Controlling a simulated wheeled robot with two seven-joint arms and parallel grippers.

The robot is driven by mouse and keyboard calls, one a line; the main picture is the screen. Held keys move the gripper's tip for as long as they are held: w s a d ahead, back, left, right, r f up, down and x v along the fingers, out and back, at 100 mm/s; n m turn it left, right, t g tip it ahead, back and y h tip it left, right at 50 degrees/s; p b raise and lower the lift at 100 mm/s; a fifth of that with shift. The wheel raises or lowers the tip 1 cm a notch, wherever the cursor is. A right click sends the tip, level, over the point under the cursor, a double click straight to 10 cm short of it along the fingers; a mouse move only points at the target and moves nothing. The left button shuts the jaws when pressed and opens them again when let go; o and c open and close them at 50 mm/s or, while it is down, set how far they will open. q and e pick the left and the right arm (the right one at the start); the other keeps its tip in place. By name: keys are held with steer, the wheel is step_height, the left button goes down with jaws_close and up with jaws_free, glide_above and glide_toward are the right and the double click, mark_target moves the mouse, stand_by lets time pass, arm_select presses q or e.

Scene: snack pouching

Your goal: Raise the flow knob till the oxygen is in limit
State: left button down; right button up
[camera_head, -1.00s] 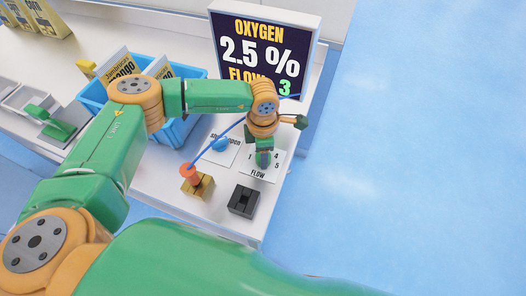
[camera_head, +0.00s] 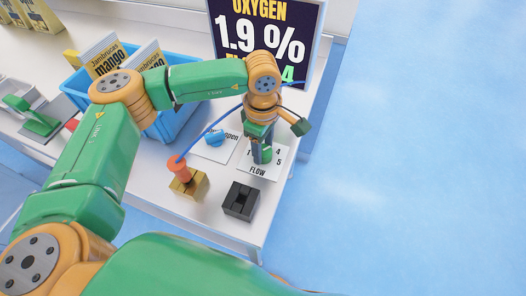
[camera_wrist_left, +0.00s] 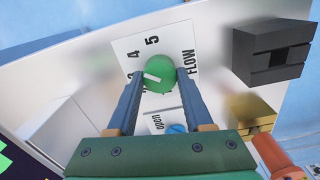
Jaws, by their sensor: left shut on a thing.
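The green flow knob (camera_wrist_left: 160,74) sits on a white dial card (camera_wrist_left: 128,45) marked FLOW, with numbers around it. Its white mark points toward the 3 and 4 side in the left wrist view. My left gripper (camera_head: 262,158) is shut on the knob, one finger on each side; its fingers also show in the wrist view (camera_wrist_left: 158,88). The dark display (camera_head: 225,62) reads OXYGEN 1.9 %. The flow line below is partly hidden by my arm, but a green 4 shows. My right gripper is out of view.
A blue knob (camera_head: 214,138) on a white card is left of the dial. A brass block (camera_head: 190,185) with an orange piece (camera_head: 179,168) and a black block (camera_head: 241,201) stand in front. A blue bin (camera_head: 178,121) holds mango pouches (camera_head: 103,55). Floor lies right of the table.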

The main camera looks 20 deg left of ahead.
mark_target(263, 150)
arm_select(q)
steer(key=shift+m+b, duration=0.6)
steer(key=shift+m, duration=0.2)
steer(key=shift+c, duration=1.5)
jaws_free()
step_height(263, 150, up, 7)
steer(key=shift+f+b, duration=0.2)
steer(key=shift+b, duration=0.6)
steer(key=shift+r, duration=0.3)
